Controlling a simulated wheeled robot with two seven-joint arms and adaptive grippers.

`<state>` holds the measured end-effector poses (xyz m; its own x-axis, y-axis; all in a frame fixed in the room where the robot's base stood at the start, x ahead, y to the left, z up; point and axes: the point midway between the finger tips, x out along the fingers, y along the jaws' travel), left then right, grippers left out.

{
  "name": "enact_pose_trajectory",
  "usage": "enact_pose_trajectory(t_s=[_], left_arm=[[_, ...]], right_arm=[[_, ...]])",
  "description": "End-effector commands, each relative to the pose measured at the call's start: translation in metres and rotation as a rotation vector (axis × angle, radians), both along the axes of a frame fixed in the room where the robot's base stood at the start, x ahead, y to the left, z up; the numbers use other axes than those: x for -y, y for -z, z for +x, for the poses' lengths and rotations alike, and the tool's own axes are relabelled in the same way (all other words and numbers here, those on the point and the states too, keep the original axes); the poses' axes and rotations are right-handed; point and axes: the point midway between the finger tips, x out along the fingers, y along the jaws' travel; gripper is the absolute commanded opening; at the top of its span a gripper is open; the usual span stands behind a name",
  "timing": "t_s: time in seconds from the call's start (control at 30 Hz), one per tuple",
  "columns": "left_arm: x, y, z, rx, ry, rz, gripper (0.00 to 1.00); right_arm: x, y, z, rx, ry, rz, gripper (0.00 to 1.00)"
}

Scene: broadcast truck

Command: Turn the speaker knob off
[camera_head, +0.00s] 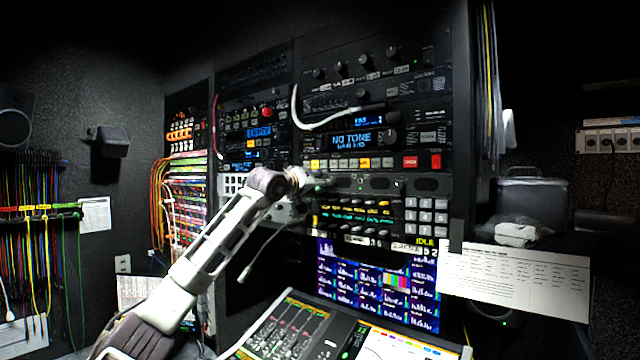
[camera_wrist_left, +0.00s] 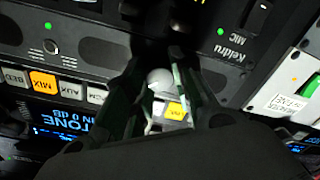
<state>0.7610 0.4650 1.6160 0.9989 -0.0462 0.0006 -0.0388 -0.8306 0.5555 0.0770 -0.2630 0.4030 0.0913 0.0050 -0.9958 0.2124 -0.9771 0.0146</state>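My left gripper (camera_head: 318,186) is at the rack front, close to the dark panel below the row of lit buttons. In the left wrist view the left gripper (camera_wrist_left: 160,62) has its two dark fingers apart, pointing at the panel. A pale grey rounded knob-like piece (camera_wrist_left: 160,80) shows between the fingers; I cannot tell whether they touch it. Dark knob shapes (camera_wrist_left: 130,10) show beyond the fingertips, partly in shadow. No label reading speaker is legible, so I cannot tell which knob is the speaker's. My right gripper is not in view.
Lit buttons and a blue NO TONE display (camera_head: 352,139) sit above the gripper. A keypad (camera_head: 426,216) is to its right and a multi-picture screen (camera_head: 378,283) below. A mixing console (camera_head: 300,330) juts out at the front. A cable (camera_head: 330,121) hangs across the rack.

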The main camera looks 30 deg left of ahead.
Motion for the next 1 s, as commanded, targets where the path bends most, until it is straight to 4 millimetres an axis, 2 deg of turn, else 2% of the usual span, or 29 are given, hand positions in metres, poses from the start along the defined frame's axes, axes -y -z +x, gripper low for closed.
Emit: enact_pose_trajectory(t_s=[0.03,0.13,0.57,1.0], left_arm=[[-0.0002,0.0000,-0.0001,-0.001,-0.001,0.000,0.14],[-0.0004,0.0000,-0.0001,-0.001,-0.001,0.000,0.01],[-0.0005,0.0000,-0.0001,-0.004,-0.001,-0.050,0.01],[-0.0012,0.0001,0.0002,-0.024,-0.001,-0.301,0.01]], right_arm=[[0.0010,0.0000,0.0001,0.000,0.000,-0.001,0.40],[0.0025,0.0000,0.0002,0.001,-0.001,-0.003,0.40],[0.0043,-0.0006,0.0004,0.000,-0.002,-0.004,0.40],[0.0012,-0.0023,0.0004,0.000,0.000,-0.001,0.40]])
